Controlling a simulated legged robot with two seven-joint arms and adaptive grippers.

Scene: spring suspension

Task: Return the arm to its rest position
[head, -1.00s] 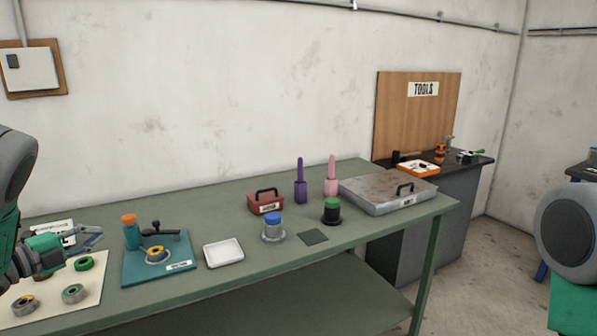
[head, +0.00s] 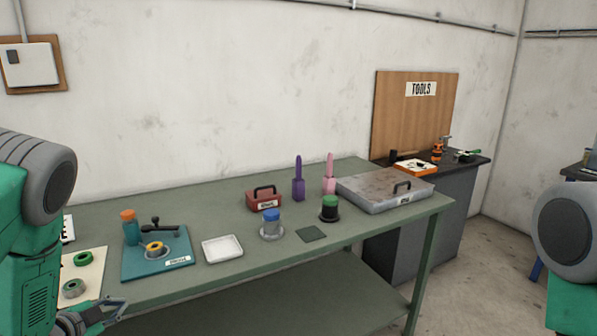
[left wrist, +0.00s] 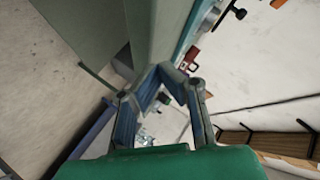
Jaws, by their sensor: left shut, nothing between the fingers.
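My left gripper (head: 118,306) is low at the left in the head view, by the front edge of the green workbench (head: 180,293). It is shut and empty. In the left wrist view its two blue-grey fingers (left wrist: 162,76) come together at the tips with nothing between them. The grey and green links of my left arm fill the left edge of the head view and cover part of the bench. A part of my right arm shows at the right edge. My right gripper is not in view.
A beige mat (head: 88,268) with ring-shaped parts lies near my left arm. Beside it are a teal fixture board (head: 140,273), a white tray (head: 222,249), a red box (head: 265,199) and a grey metal case (head: 372,192). The floor in front of the bench is clear.

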